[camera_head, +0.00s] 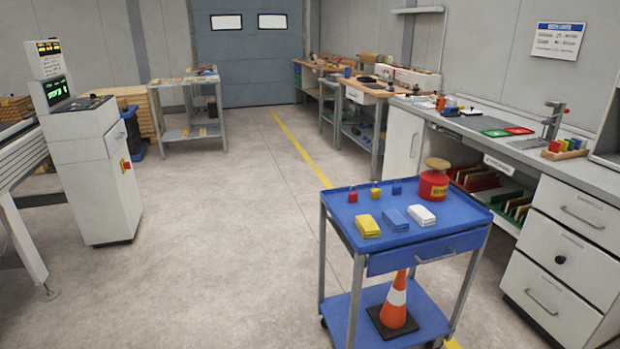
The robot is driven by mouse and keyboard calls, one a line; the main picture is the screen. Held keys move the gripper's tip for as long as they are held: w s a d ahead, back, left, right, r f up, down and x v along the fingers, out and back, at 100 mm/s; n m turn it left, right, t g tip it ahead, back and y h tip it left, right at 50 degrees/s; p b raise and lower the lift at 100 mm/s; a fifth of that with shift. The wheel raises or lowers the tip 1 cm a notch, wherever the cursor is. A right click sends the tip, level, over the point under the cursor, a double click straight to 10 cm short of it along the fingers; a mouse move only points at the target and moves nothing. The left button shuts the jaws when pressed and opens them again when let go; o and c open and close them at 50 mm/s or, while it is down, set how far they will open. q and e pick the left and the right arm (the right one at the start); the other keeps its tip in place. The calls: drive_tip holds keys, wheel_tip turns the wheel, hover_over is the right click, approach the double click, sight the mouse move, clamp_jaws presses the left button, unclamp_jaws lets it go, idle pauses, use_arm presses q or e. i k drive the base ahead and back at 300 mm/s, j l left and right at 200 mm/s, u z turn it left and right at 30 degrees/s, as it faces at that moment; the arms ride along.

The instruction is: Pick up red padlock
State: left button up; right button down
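The red padlock (352,196) stands on the top of a blue trolley (393,214), near its back left corner. It is the leftmost of three small padlocks in a row. A yellow padlock (375,192) and a blue padlock (397,188) stand to its right, apart from it. Neither of my grippers shows in the head view.
The trolley top also carries folded yellow (367,226), blue (395,219) and white cloths (421,215) and a red can (433,185). An orange cone (394,300) stands on its lower shelf. A white control cabinet (95,170) stands at left. The floor between is clear.

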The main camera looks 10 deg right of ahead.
sight(351, 196)
drive_tip(key=i+z, duration=0.2)
drive_tip(key=i, duration=0.35)
drive_tip(key=i+j+z, duration=0.15)
drive_tip(key=i, duration=0.35)
drive_tip(key=i+j+z, duration=0.2)
drive_tip(key=i, duration=0.3)
drive_tip(key=i+j+z, duration=0.2)
drive_tip(key=i+j, duration=0.15)
drive_tip(key=i, duration=0.15)
